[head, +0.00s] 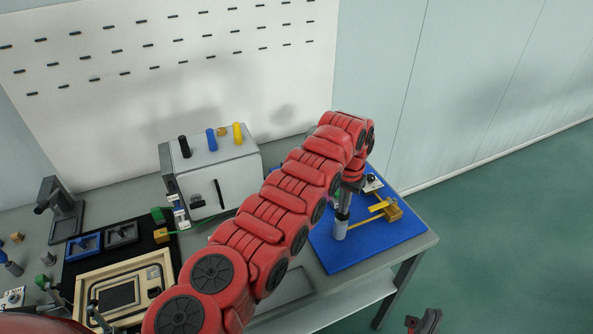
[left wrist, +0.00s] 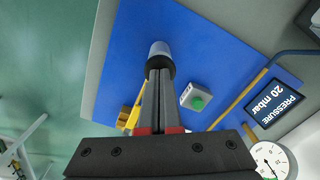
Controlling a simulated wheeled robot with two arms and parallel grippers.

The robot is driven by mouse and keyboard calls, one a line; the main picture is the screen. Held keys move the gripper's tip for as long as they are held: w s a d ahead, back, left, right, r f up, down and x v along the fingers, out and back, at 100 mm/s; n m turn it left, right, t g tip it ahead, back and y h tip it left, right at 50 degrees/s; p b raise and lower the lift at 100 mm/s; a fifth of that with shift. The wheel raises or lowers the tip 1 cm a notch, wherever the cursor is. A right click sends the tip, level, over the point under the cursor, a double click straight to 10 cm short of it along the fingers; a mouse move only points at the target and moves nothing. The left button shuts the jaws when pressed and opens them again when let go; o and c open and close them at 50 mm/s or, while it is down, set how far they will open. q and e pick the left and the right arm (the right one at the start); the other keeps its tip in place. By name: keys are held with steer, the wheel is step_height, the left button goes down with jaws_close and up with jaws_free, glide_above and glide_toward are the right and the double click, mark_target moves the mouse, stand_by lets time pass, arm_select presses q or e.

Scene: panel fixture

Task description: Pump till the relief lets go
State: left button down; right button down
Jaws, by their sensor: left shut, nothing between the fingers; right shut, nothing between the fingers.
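A pump with a pale grey cylinder (head: 340,229) and dark top stands on a blue board (head: 330,259); the left wrist view also shows the cylinder (left wrist: 159,49). My left gripper (head: 345,203) is shut and empty, its fingertips (left wrist: 159,70) right at the dark top; whether they touch it I cannot tell. A screen (left wrist: 272,103) reads PRESSURE 20 mbar. A round dial gauge (left wrist: 268,160) is partly cut off. A brass-coloured fitting (head: 387,208) stands right of the pump in the head view. My right gripper (head: 424,322) is shut and empty at the lower right, partly cut off.
A small grey box with a green button (left wrist: 195,98) sits beside the pump. A white cabinet (head: 215,172) with coloured knobs stands at the back. A wooden frame (head: 150,266) and dark fixtures lie at the left. My red left arm hides the middle of the bench.

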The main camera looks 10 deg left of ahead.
arm_select(q)
steer(key=shift+r+p, duration=0.35)
steer(key=shift+r, duration=2.3)
step_height(320, 180, up, 5)
steer(key=shift+p, duration=1)
